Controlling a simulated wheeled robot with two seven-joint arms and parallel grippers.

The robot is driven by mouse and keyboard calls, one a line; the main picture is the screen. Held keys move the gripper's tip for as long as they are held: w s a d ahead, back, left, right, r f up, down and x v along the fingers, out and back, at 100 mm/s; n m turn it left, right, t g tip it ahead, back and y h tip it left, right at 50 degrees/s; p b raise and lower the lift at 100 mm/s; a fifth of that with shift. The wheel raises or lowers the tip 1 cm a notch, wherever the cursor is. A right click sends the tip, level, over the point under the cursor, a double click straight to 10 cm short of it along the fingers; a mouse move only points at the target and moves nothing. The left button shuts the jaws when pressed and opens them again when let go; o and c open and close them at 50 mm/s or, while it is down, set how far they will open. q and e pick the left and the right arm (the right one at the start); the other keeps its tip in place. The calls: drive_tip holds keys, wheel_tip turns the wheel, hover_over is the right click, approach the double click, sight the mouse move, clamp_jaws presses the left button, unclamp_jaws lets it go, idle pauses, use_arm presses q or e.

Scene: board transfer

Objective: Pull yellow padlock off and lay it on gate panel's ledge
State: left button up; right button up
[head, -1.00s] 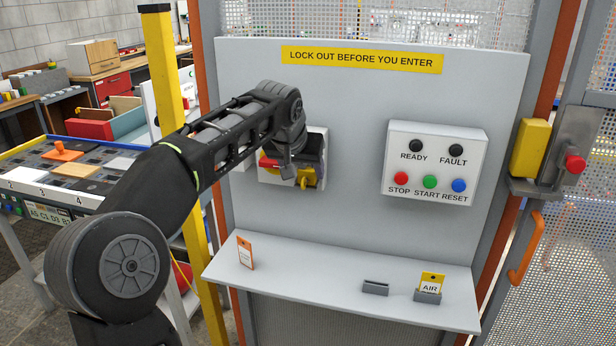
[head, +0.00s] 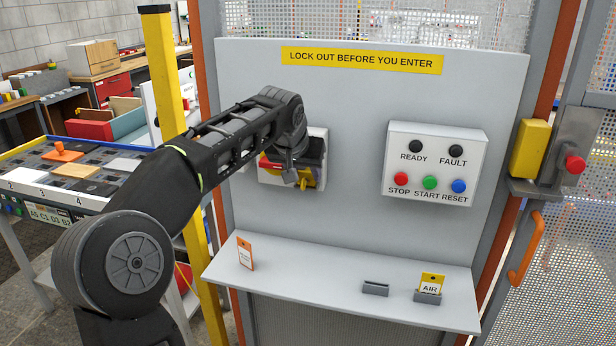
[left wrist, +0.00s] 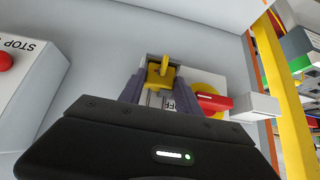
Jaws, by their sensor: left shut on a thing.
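The yellow padlock (left wrist: 159,78) is between the fingers of my left gripper (left wrist: 160,94) in the left wrist view, its shackle pointing up in that picture. In the head view the padlock (head: 311,181) shows just beside the gripper tip (head: 300,181), in front of the switch box. I cannot tell whether its shackle is still through the switch. The gate panel (head: 350,100) carries the box, and its ledge (head: 320,276) runs along the bottom. My right gripper is not in view.
The red switch handle (left wrist: 216,102) lies right beside the fingers. A button box (head: 435,165) is to the right. On the ledge stand an orange-edged tag (head: 245,252), an empty grey holder (head: 376,288) and a yellow AIR tag (head: 430,284). The ledge's middle is clear.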

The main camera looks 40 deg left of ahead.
use_arm(q)
clamp_jaws()
drive_tip(key=shift+s+f, duration=0.1)
drive_tip(key=shift+s, duration=0.1)
drive_tip(key=shift+s+d+b, duration=0.25)
drive_tip(key=shift+s+b, duration=0.4)
drive_tip(key=shift+b, duration=0.05)
drive_tip(key=shift+s+d+b, duration=0.25)
drive_tip(key=shift+s+b, duration=0.35)
drive_tip(key=shift+b, duration=0.05)
drive_tip(key=s+b, duration=0.1)
drive_tip(key=s+d+b, duration=0.1)
drive_tip(key=s, duration=0.1)
drive_tip(key=s+b, duration=0.1)
drive_tip(key=shift+s+d, duration=0.15)
drive_tip(key=shift+d, duration=0.1)
